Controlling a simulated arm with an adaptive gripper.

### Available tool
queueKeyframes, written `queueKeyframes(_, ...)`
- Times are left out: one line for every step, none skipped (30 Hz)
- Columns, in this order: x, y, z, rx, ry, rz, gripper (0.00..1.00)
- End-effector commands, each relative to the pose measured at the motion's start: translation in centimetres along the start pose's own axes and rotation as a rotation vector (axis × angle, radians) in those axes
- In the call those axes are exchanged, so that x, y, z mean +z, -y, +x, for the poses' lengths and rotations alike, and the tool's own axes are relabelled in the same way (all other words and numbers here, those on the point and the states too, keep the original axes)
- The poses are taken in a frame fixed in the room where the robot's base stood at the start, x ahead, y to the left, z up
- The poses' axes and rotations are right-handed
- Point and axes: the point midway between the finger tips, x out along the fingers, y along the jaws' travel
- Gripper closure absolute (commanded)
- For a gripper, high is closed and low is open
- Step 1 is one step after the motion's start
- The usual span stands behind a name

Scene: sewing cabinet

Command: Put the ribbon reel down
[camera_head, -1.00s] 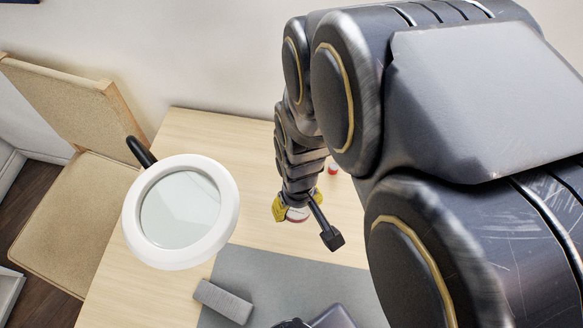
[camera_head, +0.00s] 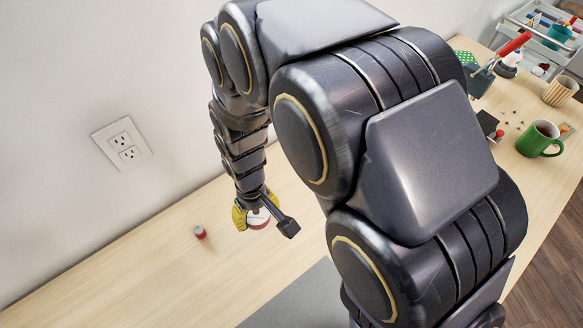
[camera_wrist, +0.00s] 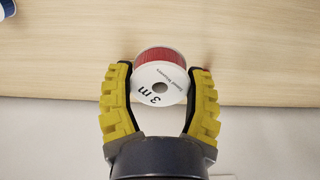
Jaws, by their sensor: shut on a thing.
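The ribbon reel (camera_wrist: 160,82) is a white spool with red ribbon and black "3 m" print. My gripper (camera_wrist: 162,74) is shut on it, a yellow-padded finger on each side. In the head view the reel (camera_head: 259,220) shows partly between the fingers of my gripper (camera_head: 256,211), over the wooden tabletop (camera_head: 150,270) near the wall. I cannot tell whether the reel touches the table.
A small red-and-white item (camera_head: 200,232) stands on the table left of my gripper. A grey mat (camera_head: 290,305) lies nearer. A green mug (camera_head: 538,140) and a red-handled tool (camera_head: 512,46) are far right. Table around the reel is mostly clear.

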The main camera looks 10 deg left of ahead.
Motion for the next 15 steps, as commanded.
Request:
queueKeyframes(-0.1, -2.2, 0.0, 0.000, 0.000, 0.075, 0.73)
queueKeyframes(-0.1, -3.3, 0.0, 0.000, 0.000, 0.114, 0.73)
queueKeyframes(-0.1, -4.8, 0.0, 0.000, 0.000, 0.164, 0.73)
queueKeyframes(0.0, -5.8, 0.0, 0.000, 0.000, 0.198, 0.73)
queueKeyframes(0.1, -6.8, 0.0, 0.000, 0.000, 0.230, 0.73)
queueKeyframes(0.2, -8.0, 0.0, 0.000, -0.001, 0.270, 0.73)
queueKeyframes(0.3, -8.8, -0.1, 0.000, -0.001, 0.297, 0.73)
queueKeyframes(0.4, -9.5, -0.1, 0.000, -0.001, 0.321, 0.73)
queueKeyframes(0.6, -10.4, -0.1, 0.000, -0.001, 0.350, 0.73)
queueKeyframes(0.7, -10.9, -0.1, 0.000, -0.001, 0.368, 0.73)
queueKeyframes(0.9, -11.4, -0.1, 0.000, -0.001, 0.384, 0.73)
queueKeyframes(1.0, -11.8, -0.1, 0.000, -0.001, 0.401, 0.73)
queueKeyframes(1.1, -12.1, -0.1, 0.000, -0.001, 0.411, 0.73)
queueKeyframes(1.1, -12.4, -0.1, 0.000, -0.001, 0.419, 0.73)
queueKeyframes(1.0, -12.7, 0.0, -0.001, -0.001, 0.426, 0.73)
